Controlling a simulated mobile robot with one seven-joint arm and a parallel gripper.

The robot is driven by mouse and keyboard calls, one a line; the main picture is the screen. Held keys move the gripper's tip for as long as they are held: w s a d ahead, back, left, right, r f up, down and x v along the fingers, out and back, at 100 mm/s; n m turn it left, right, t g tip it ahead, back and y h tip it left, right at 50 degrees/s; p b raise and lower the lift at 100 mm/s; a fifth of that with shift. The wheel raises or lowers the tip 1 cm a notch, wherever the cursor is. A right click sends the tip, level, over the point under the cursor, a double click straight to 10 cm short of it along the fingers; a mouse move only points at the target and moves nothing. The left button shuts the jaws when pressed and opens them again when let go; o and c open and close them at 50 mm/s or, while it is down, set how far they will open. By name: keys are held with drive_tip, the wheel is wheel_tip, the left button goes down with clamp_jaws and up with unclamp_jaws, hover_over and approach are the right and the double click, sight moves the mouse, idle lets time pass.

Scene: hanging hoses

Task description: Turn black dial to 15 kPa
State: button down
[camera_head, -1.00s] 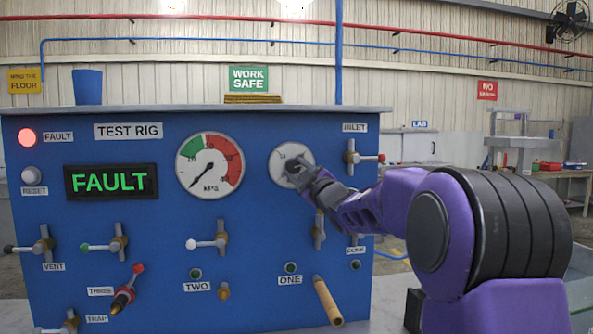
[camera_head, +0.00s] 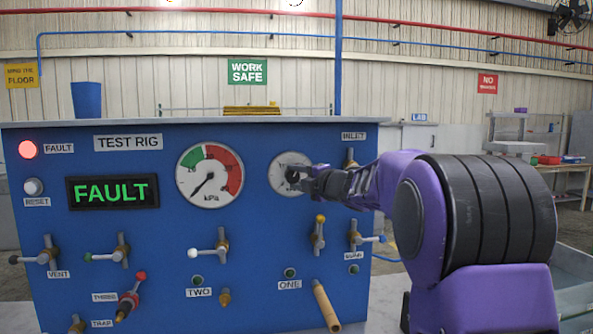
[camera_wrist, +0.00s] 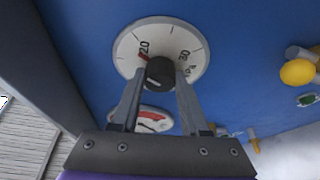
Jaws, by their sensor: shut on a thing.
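The black dial (camera_head: 293,174) sits on a round white scale plate (camera_head: 281,186) at the upper right of the blue panel. In the wrist view the black dial (camera_wrist: 160,73) is between the two fingers of my gripper (camera_wrist: 161,82), one finger at each side. My gripper (camera_head: 303,179) is shut on the dial. The scale plate (camera_wrist: 129,50) shows a 20 and what looks like a 30 beside the dial. A pale mark shows on the dial's face, but its exact setting is not readable. My gripper hides part of the scale.
A kPa gauge (camera_head: 210,176) left of the dial has its needle pointing lower left. The screen (camera_head: 113,192) reads FAULT and a red lamp (camera_head: 28,149) is lit. A yellow-tipped valve (camera_head: 318,235) stands below my arm. My forearm partly covers the INLET valve (camera_head: 350,158).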

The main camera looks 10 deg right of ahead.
drive_tip(key=n+g+h+p, duration=0.1)
drive_tip(key=n+p, duration=0.1)
drive_tip(key=n, duration=0.2)
drive_tip(key=shift+r, duration=0.2)
drive_tip(key=shift+h, duration=0.3)
drive_tip(key=shift+c, duration=2)
unclamp_jaws()
drive_tip(key=shift+s, duration=0.1)
